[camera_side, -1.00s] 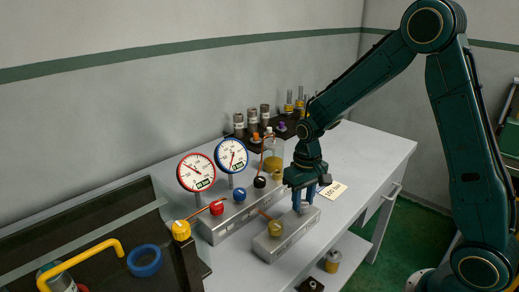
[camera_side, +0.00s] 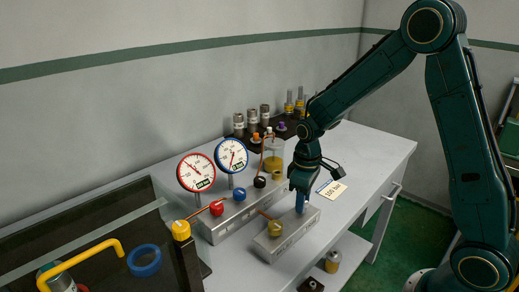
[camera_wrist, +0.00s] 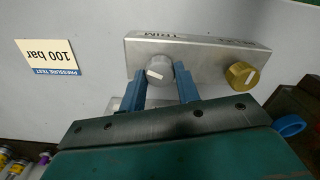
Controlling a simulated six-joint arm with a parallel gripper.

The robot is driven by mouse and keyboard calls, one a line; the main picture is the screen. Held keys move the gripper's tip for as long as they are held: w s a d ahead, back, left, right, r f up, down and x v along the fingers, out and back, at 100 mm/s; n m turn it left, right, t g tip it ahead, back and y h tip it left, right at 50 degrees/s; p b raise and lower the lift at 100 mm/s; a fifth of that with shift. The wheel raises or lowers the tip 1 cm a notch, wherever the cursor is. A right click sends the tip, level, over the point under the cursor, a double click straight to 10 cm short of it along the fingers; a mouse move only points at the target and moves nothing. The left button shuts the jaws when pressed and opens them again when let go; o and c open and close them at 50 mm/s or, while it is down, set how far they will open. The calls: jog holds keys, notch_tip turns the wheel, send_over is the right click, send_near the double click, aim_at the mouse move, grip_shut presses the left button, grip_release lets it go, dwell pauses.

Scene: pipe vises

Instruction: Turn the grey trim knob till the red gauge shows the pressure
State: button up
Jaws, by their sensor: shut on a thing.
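The grey trim knob (camera_wrist: 160,70) sits on a metal block with the word TRIM in the wrist view. My gripper (camera_wrist: 163,86) is shut on it, one blue finger at each side. In the side view my gripper (camera_side: 301,204) comes down onto the block (camera_side: 287,233) and hides the knob. The red gauge (camera_side: 196,172) stands left of the blue gauge (camera_side: 231,156); its fine scale is too small to read surely. A card reading PRESSURE TEST 100 bar (camera_wrist: 52,57) lies on the bench, also in the side view (camera_side: 333,189).
A brass knob (camera_wrist: 241,74) sits on the same block. A longer block behind carries a red knob (camera_side: 217,208), a blue knob (camera_side: 239,194) and a black knob (camera_side: 259,182). A glass jar (camera_side: 273,158) stands behind. The bench right of the card is clear.

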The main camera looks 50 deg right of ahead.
jog(key=o, duration=1)
jog(key=shift+r, duration=0.1)
notch_tip(320, 180, up, 14)
jog(key=shift+f, duration=0.2)
dwell(0.4)
jog(key=s+a+r+m+t, duration=0.1)
jog(key=s+r+t, duration=0.1)
jog(key=s, duration=0.5)
jog(key=s+a+r+m+t, duration=0.1)
jog(key=s+r, duration=0.1)
jog(key=s, duration=0.4)
jog(key=s+a+r+m+t, duration=0.1)
jog(key=s+a+r+t, duration=0.1)
jog(key=s, duration=0.5)
jog(key=shift+s+t, duration=0.3)
jog(key=shift+s, duration=0.05)
